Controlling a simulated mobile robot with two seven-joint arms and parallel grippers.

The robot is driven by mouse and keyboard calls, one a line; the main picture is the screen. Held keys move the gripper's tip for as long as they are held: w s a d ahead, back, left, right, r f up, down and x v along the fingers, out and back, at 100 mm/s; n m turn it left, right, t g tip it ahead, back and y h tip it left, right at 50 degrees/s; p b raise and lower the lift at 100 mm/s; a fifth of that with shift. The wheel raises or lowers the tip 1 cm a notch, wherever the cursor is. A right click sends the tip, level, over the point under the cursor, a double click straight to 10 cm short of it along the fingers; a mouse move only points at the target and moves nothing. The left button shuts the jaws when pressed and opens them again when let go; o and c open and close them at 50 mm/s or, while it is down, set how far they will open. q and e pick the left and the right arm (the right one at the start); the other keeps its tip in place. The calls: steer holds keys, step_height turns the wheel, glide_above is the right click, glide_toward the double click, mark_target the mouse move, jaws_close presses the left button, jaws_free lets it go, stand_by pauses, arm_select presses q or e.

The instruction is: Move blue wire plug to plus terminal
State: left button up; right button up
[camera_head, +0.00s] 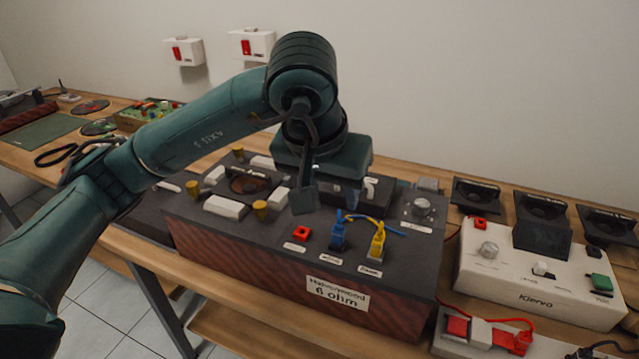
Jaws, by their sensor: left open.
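A blue wire plug (338,233) stands upright in the middle socket on top of the dark wood-fronted hifi box (235,251). A yellow plug (377,243) is in the socket to its right. A red terminal (301,232) to its left has no plug in it. Small white labels lie in front of the sockets; their print is too small to read. My left gripper (326,197) is open, pointing down above the box, just behind and above the blue plug and red terminal, holding nothing visible. Its far finger is partly hidden. My right gripper is not in view.
Tube-like gold parts and white blocks stand on the box's left half, with a knob (422,207) at its back right. A cream Kiervo unit (537,284) and black speakers stand right. Blue and yellow wires cross behind the plugs. A green board (148,113) lies far left.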

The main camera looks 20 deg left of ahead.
mark_target(338, 228)
arm_select(q)
steer(key=x, duration=0.6)
steer(key=p+x, duration=0.1)
steer(key=x, duration=0.6)
steer(key=shift+w+a, duration=0.15)
steer(key=shift+a, duration=0.1)
jaws_close()
steer(key=c, duration=0.7)
jaws_free()
jaws_close()
steer(key=shift+r, duration=0.7)
